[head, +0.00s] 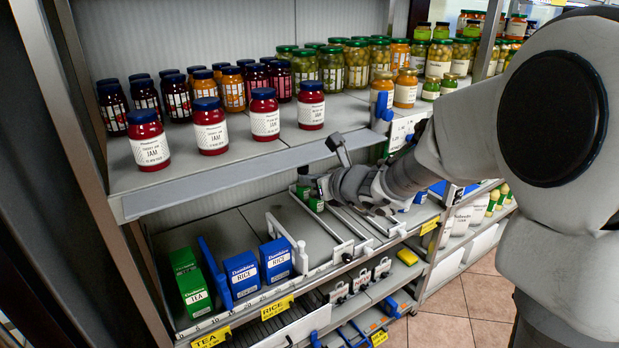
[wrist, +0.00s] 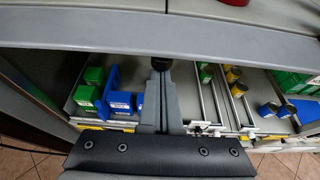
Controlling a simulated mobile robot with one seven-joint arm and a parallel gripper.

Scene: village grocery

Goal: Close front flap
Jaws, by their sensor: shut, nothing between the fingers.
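The grey front flap (head: 240,175) runs along the front edge of the upper jam shelf and slopes outward and down, apparently open. In the wrist view, a long grey strip (wrist: 90,33) that seems to be this flap crosses the top of the picture. My gripper (wrist: 161,64) is shut and empty, its dark tips close below the strip's edge. I cannot tell whether they touch it. In the head view, my gripper (head: 322,182) is below the flap's right part, partly hidden by my wrist.
Jam jars (head: 209,127) stand just behind the flap. On the lower shelf are green tea boxes (head: 190,283), blue rice boxes (head: 242,275), blue and white dividers and small green cans (head: 316,203). A metal post (head: 75,130) stands left. Tiled floor is clear at lower right.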

